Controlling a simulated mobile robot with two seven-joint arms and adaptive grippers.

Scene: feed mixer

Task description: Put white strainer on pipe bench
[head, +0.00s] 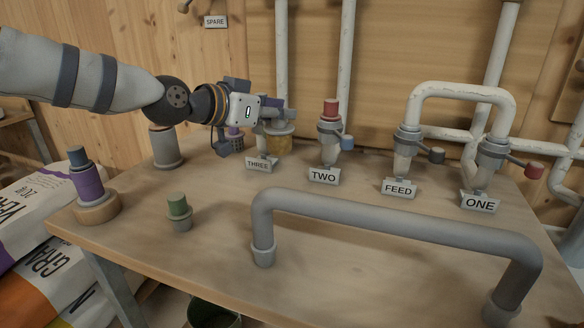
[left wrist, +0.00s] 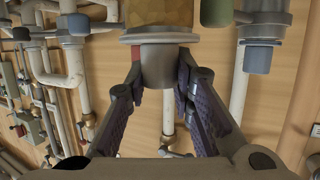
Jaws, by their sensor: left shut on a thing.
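My left gripper (head: 266,114) is at the back of the pipe bench (head: 215,265), above the THREE label (head: 262,163). In the left wrist view its fingers (left wrist: 163,85) are shut on the grey neck of an amber-bowled strainer (left wrist: 160,68). Its grey collar and amber bowl also show in the head view (head: 278,146). I cannot tell whether it still joins the pipe behind. Pale bowls hang at FEED (head: 402,160) and ONE (head: 484,175); I cannot tell which is the white strainer. My right gripper is not in view.
A long grey bent pipe (head: 390,222) stands along the bench's front right. A purple cylinder (head: 88,183) on a wooden ring, a green-topped fitting (head: 179,210) and a grey cylinder (head: 166,147) stand at left. Bare bench lies between them. A red-topped fitting (head: 330,115) stands at TWO.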

